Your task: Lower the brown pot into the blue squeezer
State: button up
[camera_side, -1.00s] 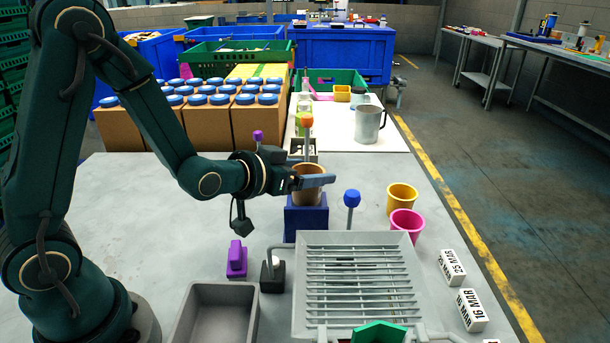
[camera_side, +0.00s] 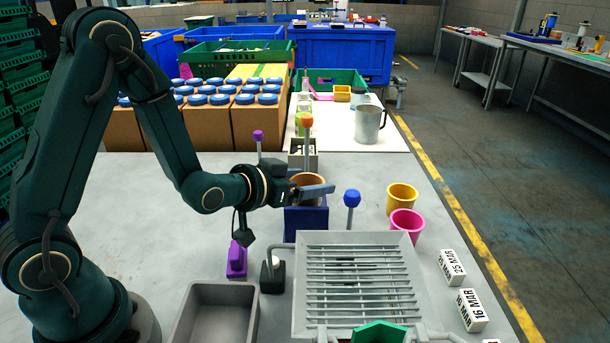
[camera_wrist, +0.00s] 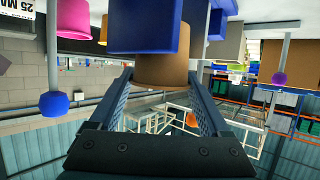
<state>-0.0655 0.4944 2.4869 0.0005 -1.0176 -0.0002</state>
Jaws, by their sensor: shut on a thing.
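The brown pot (camera_side: 306,180) is upright at the blue squeezer (camera_side: 296,222), with its rim and upper part showing above the squeezer. The pot's lower part is hidden, seemingly inside the squeezer. My gripper (camera_side: 312,192) is shut on the pot from the left, its fingers on either side just above the squeezer's top. In the wrist view, which looks upside down, the pot (camera_wrist: 160,72) sits between my fingers (camera_wrist: 162,80) and runs into the blue squeezer (camera_wrist: 145,28).
A blue-knobbed post (camera_side: 351,198) stands just right of the squeezer, with yellow (camera_side: 402,195) and pink (camera_side: 405,224) cups beyond. An orange-knobbed post (camera_side: 306,121) stands behind. A grey grate (camera_side: 300,318) and a purple block (camera_side: 237,261) are in front.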

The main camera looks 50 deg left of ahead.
jog(key=shift+f, duration=0.65)
dwell(0.3)
jog(key=o, duration=1.3)
